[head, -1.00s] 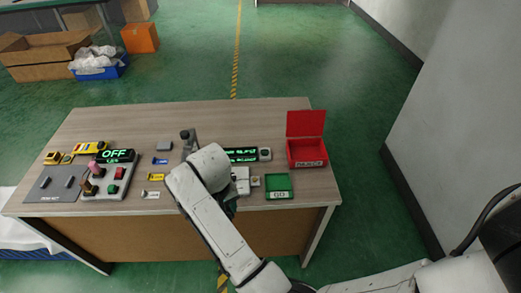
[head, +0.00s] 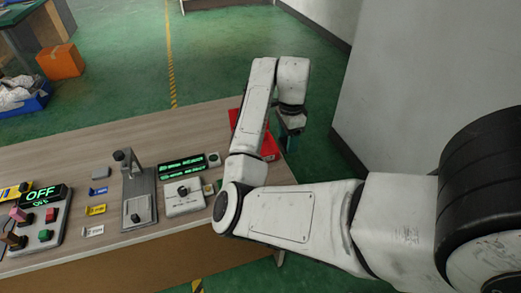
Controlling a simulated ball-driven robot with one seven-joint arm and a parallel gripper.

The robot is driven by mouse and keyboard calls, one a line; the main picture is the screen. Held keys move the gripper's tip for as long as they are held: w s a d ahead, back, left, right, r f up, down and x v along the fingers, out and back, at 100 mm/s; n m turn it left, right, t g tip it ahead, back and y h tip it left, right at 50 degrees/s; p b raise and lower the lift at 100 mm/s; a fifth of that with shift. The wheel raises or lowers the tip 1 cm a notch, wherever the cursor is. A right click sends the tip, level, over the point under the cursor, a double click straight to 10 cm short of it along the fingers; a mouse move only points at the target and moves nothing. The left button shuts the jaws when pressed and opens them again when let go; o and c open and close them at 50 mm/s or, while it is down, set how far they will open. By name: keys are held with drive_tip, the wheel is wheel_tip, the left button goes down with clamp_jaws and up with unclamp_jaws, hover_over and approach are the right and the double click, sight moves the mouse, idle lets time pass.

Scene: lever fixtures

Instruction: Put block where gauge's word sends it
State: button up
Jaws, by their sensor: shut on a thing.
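My gripper (head: 291,141) hangs at the right end of the table, over or just beyond the red box (head: 270,149). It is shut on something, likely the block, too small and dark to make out. The red box is partly hidden by my arm, and its label cannot be read now. A gauge display (head: 182,166) with green lit text stands mid-table; its words are too blurred to read.
A grey lever fixture (head: 138,195) and a white knob panel (head: 184,196) stand left of my arm. Small blue, yellow and white tags lie beside a panel showing OFF (head: 38,193). A wall (head: 410,80) rises to the right of the table.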

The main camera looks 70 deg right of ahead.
drive_tip(key=w+d+f+b, duration=0.1)
drive_tip(key=w+d+f, duration=0.1)
drive_tip(key=w, duration=0.1)
drive_tip(key=w+d+f+b, duration=0.1)
drive_tip(key=w+d+f, duration=0.1)
drive_tip(key=w+f, duration=0.1)
drive_tip(key=w+d+f+b, duration=0.1)
drive_tip(key=w+d+f, duration=0.1)
drive_tip(key=w+f, duration=0.1)
drive_tip(key=shift+d, duration=0.15)
drive_tip(key=shift+w+d+f, duration=0.3)
drive_tip(key=shift+w+f, duration=0.2)
drive_tip(key=shift+f, duration=1.65)
drive_tip(key=shift+f, duration=0.1)
drive_tip(key=o, duration=0.5)
drive_tip(key=shift+o, duration=0.2)
